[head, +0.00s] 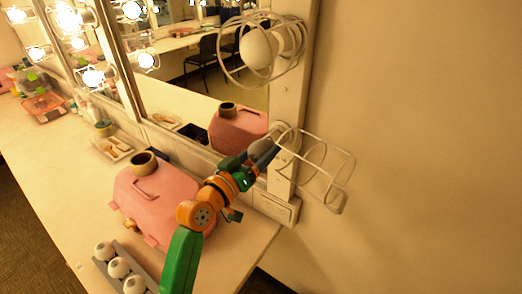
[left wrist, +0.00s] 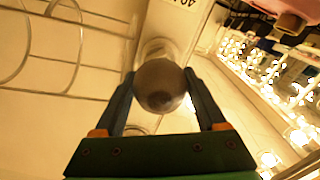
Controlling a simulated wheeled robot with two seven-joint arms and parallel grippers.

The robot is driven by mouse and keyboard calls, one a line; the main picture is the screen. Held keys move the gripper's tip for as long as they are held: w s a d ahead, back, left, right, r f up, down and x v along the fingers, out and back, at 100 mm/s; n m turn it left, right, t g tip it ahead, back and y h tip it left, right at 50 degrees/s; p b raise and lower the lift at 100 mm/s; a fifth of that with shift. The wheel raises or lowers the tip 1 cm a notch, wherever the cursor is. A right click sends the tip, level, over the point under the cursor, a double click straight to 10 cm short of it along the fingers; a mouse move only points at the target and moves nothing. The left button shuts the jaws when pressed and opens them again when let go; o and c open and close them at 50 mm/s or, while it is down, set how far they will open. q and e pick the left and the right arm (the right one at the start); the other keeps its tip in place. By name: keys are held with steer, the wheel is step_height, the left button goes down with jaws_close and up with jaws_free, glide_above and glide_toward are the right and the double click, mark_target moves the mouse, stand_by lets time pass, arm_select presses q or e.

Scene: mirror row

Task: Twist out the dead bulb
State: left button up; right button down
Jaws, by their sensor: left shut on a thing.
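The dead bulb (left wrist: 160,86) is a dark grey globe, in the left wrist view between the two fingers, at the lower socket of the mirror frame. In the head view only a grey part of the bulb (head: 258,147) shows past my fingers. My left gripper (head: 262,156) is shut on the bulb from the front; its fingers touch both sides of the globe in the left wrist view (left wrist: 162,92). The wire cage (head: 326,172) of this socket stands swung out to the right. The bulb's base is hidden. My right gripper is not in view.
A pink case (head: 157,205) stands on the counter (head: 67,185) below my left arm. A grey tray (head: 139,264) with white bulbs lies at the front. Above, a closed wire cage (head: 228,62) surrounds an unlit white bulb (head: 259,49). The wall at right is bare.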

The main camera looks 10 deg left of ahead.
arm_select(q)
steer(key=shift+n, duration=1.1)
steer(key=shift+v, duration=3.55)
steer(key=shift+r, duration=0.1)
